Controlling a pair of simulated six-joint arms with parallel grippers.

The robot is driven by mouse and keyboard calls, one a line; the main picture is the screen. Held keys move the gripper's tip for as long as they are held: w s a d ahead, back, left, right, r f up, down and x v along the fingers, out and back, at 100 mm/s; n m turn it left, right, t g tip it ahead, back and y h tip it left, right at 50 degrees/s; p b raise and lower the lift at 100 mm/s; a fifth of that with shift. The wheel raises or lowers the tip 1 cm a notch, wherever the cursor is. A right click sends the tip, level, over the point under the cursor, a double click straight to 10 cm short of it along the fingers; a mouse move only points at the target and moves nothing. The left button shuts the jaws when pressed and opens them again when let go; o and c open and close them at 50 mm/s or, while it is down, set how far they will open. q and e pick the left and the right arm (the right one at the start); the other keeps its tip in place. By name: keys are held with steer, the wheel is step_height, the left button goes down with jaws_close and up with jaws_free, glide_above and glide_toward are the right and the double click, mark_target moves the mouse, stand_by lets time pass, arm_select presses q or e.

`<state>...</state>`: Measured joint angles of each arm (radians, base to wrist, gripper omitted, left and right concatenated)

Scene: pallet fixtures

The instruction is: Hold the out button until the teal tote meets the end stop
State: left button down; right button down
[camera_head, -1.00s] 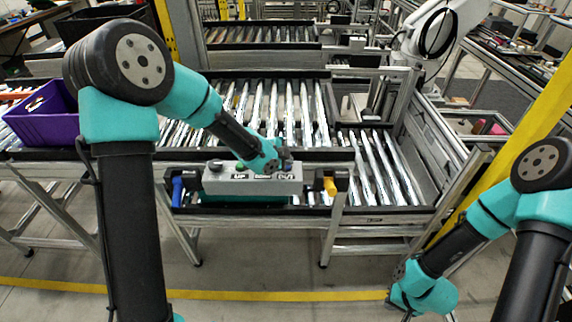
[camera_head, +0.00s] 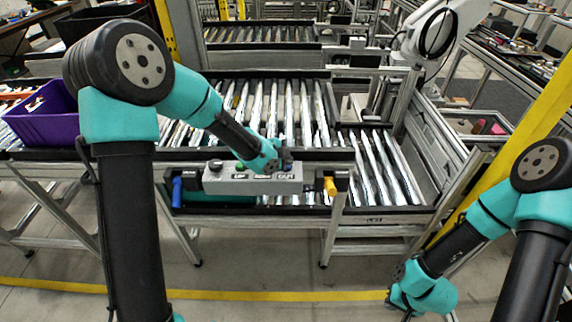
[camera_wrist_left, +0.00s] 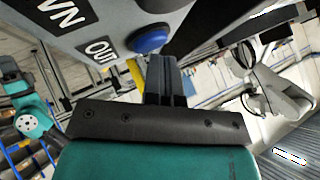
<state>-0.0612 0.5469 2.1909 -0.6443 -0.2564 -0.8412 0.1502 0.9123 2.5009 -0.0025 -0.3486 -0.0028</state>
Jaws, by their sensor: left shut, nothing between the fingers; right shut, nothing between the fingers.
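The grey control box (camera_head: 225,187) has labels along its front in the head view. My left gripper (camera_head: 287,169) is shut and empty at its right end, above the OUT label. In the left wrist view the shut fingers (camera_wrist_left: 160,62) reach the blue button (camera_wrist_left: 150,39) beside the OUT label (camera_wrist_left: 100,48); I cannot tell how far it is pressed. The teal tote (camera_head: 215,198) shows as a strip below and behind the box, toward its left end; the rest is hidden. My right gripper's fingers are out of view below the right wrist.
A blue block (camera_head: 177,191) on a dark bracket stands left of the box, and a yellow one (camera_head: 330,187) stands right. I cannot tell which is the end stop. A purple tote (camera_head: 45,118) sits at far left. Roller lanes (camera_head: 385,170) at right are empty.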

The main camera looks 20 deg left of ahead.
arm_select(q)
steer(key=shift+r, duration=0.9)
steer(key=shift+r, duration=2.5)
